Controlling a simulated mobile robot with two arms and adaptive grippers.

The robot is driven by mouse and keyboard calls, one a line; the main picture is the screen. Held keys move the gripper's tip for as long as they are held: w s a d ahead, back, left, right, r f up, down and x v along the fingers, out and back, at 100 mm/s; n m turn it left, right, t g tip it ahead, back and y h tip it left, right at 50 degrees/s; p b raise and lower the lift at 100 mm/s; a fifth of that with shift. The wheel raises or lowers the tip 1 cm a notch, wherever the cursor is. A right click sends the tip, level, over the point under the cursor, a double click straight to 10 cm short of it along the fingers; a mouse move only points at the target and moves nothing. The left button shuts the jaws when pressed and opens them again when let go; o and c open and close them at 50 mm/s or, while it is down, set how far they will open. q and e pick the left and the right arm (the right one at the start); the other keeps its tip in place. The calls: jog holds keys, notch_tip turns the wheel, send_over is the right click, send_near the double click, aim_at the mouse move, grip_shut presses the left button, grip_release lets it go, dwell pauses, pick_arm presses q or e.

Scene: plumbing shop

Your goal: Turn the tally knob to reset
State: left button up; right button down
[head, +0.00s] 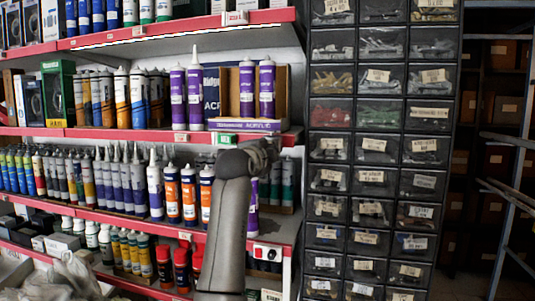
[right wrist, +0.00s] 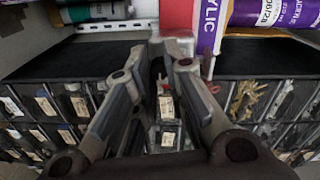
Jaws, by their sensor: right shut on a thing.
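My right gripper (head: 262,152) is raised in front of the shelf unit, near the edge of the shelf with the purple tubes. In the right wrist view its fingers (right wrist: 170,52) come together at a small pale grey-white fitting on the shelf edge. They are shut on what appears to be the tally knob, which they mostly hide. The knob's pointer and any marks cannot be made out. In the head view, a small white box with dark and red spots (head: 265,252) sits on a lower shelf edge; I cannot tell its function. My left gripper is not in view.
Purple tubes (head: 178,97) and a purple carton (head: 247,125) stand close to my right gripper. Orange-white tubes (head: 189,194) are lower, left of my arm. A drawer cabinet (head: 372,145) stands to the right. A metal frame (head: 512,215) is at the far right.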

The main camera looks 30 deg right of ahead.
dwell(0.6)
jog(key=c, duration=1.4)
grip_release()
